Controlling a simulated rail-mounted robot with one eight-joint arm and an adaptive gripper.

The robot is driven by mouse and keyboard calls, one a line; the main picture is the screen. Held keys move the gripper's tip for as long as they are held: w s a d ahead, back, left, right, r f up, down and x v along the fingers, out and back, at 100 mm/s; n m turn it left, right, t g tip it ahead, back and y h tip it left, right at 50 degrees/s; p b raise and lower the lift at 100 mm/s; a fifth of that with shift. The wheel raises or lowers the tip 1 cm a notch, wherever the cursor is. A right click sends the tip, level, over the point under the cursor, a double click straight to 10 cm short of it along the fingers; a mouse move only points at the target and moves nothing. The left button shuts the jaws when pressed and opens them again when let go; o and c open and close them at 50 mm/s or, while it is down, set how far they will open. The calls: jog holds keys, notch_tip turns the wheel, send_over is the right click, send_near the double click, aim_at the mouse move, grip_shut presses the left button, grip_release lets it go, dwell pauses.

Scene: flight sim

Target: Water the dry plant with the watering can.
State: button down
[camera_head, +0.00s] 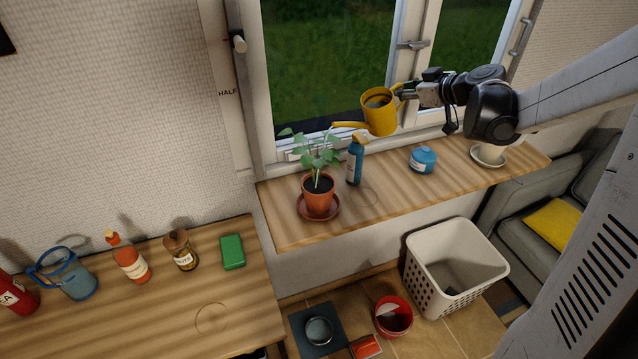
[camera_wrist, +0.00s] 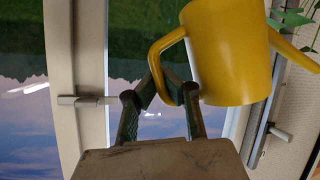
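The yellow watering can (camera_head: 380,118) is held in the air above the window shelf, its spout pointing left. It also shows in the wrist view (camera_wrist: 225,55). My gripper (camera_head: 400,92) is closed around its handle; the fingers (camera_wrist: 168,95) meet at the handle in the wrist view. The spout tip is near the upper right leaves of a green plant (camera_head: 318,155) in a terracotta pot (camera_head: 319,199) on a saucer (camera_head: 332,212). The can seems tipped somewhat toward the plant.
A blue spray bottle (camera_head: 354,165) stands just right of the plant, below the can. The window (camera_head: 330,70) is close behind.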

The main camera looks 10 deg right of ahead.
jog(key=shift+a, duration=0.15)
dwell(0.3)
jog(key=w+d+f+m+y+b, duration=0.1)
jog(key=d+f+m+y+b, duration=0.1)
jog(key=d+f+b, duration=0.3)
jog(key=shift+m+g, duration=0.3)
jog(key=shift+m, duration=0.1)
jog(key=shift+w+a+r+p, duration=0.1)
jog(key=shift+a+r+p, duration=0.2)
jog(key=shift+r, duration=0.4)
jog(key=shift+s+a+r+p, duration=0.15)
jog(key=shift+r+p, duration=0.1)
jog(key=shift+r, duration=0.5)
jog(key=shift+w+a+r+p, duration=0.15)
jog(key=shift+a+r+p, duration=0.15)
jog(key=shift+r, duration=0.4)
